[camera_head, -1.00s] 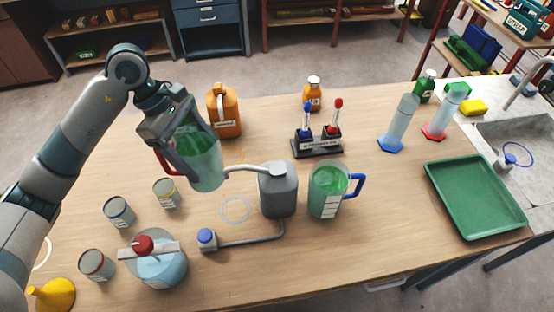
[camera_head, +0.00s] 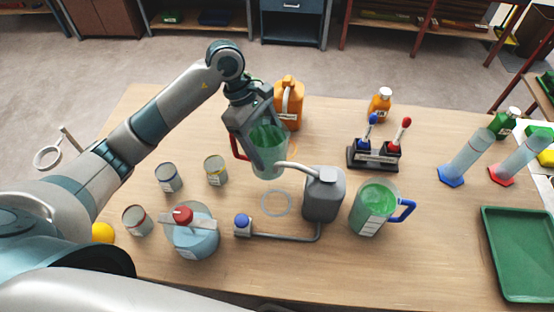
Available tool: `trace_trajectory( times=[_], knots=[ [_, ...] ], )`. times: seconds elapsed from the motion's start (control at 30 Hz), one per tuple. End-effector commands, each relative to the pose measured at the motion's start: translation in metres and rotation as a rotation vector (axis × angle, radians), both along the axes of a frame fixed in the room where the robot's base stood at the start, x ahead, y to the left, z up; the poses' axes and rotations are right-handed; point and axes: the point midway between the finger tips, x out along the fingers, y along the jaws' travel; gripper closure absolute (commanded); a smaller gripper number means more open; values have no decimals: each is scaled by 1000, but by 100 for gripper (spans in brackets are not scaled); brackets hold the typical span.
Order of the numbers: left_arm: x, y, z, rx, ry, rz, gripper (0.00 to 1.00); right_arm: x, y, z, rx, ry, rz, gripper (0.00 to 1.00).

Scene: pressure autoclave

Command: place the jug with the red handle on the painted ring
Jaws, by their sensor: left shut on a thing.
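The jug with the red handle (camera_head: 268,158) is clear with green liquid in it. My left gripper (camera_head: 262,148) is shut on it, and its fingers hide part of the jug. The red handle points left. The jug looks nearly upright and seems held above the table, behind the pale painted ring (camera_head: 262,203). The ring is bare, in front of the grey dispenser's spout (camera_head: 296,166). The jug's right side is close to the spout tip; I cannot tell if they touch. My right gripper is not in view.
The grey dispenser (camera_head: 322,198) stands right of the ring, its pipe running to a blue-capped button (camera_head: 242,224). A blue-handled jug (camera_head: 374,208) is further right. Cans (camera_head: 216,170) and a red-capped flask (camera_head: 191,232) stand left. An orange container (camera_head: 288,103) is behind.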

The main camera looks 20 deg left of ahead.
Motion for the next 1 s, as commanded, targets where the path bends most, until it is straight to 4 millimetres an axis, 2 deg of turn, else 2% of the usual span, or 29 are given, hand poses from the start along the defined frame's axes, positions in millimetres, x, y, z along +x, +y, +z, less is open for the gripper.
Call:
trace_trajectory(
  times=[0.03,0.2,0.63,1.0],
  knots=[
    [-1,0,-5,-1,6,1,54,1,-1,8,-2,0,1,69],
    [-1,0,-25,-1,2,0,54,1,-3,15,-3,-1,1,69],
    [0,0,-33,-1,1,0,54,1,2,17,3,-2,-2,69],
    [-1,0,-67,0,2,-1,54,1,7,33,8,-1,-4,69]
  ],
)
